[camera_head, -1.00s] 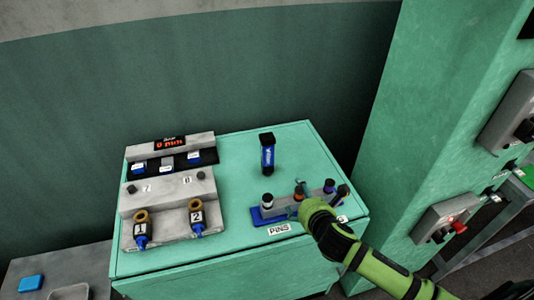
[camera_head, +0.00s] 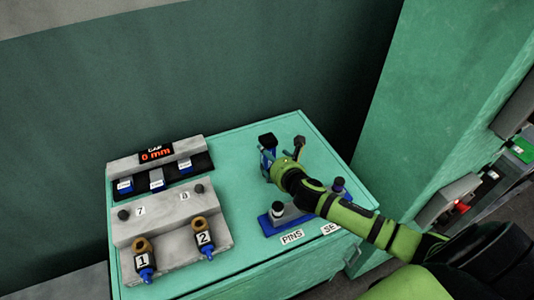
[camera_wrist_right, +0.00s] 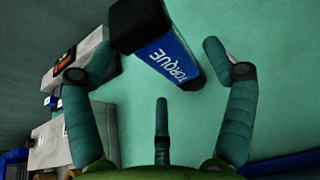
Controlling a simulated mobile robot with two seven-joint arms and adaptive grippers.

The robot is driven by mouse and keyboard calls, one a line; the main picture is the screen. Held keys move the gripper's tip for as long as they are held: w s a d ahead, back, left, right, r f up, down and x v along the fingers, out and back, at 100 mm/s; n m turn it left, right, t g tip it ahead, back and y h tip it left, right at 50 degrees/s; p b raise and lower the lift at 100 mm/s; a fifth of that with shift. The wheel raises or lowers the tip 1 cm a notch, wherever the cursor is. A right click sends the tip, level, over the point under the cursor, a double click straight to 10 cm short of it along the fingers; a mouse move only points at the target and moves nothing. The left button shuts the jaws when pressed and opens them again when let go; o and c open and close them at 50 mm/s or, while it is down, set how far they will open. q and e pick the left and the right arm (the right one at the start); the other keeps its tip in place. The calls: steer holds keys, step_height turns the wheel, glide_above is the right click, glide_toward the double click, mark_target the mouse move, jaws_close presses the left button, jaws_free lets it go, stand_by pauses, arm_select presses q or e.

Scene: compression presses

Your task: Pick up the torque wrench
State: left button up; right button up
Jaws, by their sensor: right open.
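The torque wrench (camera_head: 267,142) stands upright on the green cabinet top, with a black upper end and a blue body. In the right wrist view it (camera_wrist_right: 172,58) shows close up, with the word TORQUE on its blue side. My right gripper (camera_head: 283,157) is open beside the wrench, its fingers spread. In the right wrist view the wrench lies between and beyond the fingertips, and I see no grip on it. In the head view the gripper partly hides the lower wrench. My left gripper is not in view.
A blue-based pin rack (camera_head: 268,226) is in front, partly under my right arm. A green column (camera_head: 430,110) rises at right.

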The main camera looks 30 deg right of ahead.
steer(key=x, duration=0.5)
steer(key=shift+s+a+f, duration=0.15)
steer(key=shift+f, duration=0.15)
steer(key=c, duration=1.6)
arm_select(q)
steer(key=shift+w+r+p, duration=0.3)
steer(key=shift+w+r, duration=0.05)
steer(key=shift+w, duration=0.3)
arm_select(e)
steer(key=shift+r, duration=0.15)
steer(key=shift+c, duration=0.2)
